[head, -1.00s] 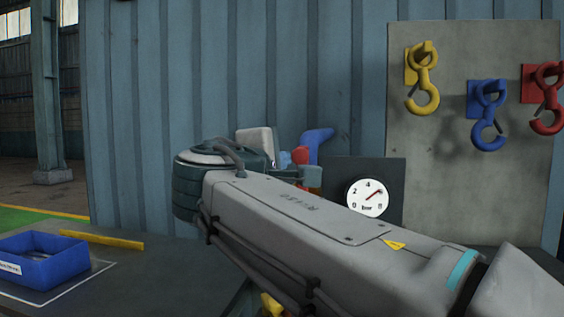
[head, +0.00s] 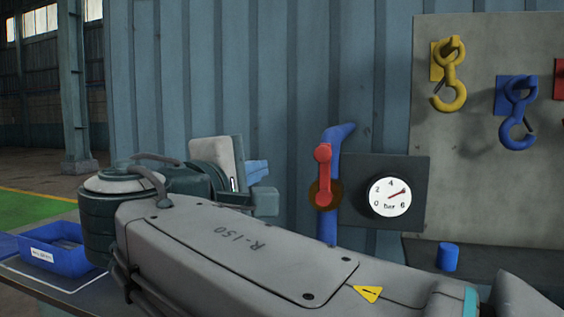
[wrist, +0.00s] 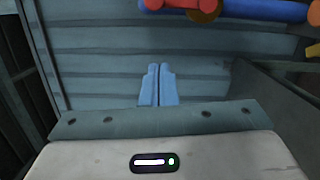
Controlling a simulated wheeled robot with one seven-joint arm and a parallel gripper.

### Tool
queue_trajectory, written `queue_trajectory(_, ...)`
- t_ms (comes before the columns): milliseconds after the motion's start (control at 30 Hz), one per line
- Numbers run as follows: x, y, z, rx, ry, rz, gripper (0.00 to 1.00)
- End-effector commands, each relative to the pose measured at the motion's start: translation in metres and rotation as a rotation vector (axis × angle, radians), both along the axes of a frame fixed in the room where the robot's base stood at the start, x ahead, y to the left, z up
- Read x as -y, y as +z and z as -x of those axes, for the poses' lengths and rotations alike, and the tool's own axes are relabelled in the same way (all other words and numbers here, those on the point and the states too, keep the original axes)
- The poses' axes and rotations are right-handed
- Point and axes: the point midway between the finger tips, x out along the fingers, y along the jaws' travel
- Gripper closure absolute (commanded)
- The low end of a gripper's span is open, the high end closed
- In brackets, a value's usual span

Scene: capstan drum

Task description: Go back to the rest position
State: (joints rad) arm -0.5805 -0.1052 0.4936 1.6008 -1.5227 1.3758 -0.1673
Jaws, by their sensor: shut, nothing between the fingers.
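My gripper (wrist: 158,84) shows in the wrist view with its two light-blue fingers side by side, shut and empty. Only the blue corrugated wall is behind the fingers. In the head view my gripper (head: 256,172) is partly hidden behind its pale wrist housing, left of the red valve lever. It points toward the wall and touches nothing that I can see. My grey arm fills the lower middle of the head view.
A red lever (head: 324,176) on a blue pipe (head: 328,232) stands beside a pressure gauge (head: 389,197). Yellow (head: 449,75) and blue (head: 516,112) hooks hang on a grey board. A blue bin (head: 54,262) sits at the left, and a blue cylinder (head: 448,257) at the right.

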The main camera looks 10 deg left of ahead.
Motion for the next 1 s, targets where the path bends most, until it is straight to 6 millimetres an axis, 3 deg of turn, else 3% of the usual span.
queue_trajectory(200,-0.003,0.000,0.011,0.000,0.000,0.000,1.00)
queue_trajectory(567,0.002,-0.001,0.008,-0.019,-0.010,-0.004,1.00)
queue_trajectory(667,0.023,-0.010,-0.004,-0.091,-0.045,-0.025,1.00)
queue_trajectory(733,0.048,-0.023,-0.013,-0.176,-0.088,-0.061,1.00)
queue_trajectory(867,0.110,-0.060,-0.022,-0.369,-0.205,-0.194,1.00)
queue_trajectory(1000,0.172,-0.102,-0.008,-0.550,-0.348,-0.411,1.00)
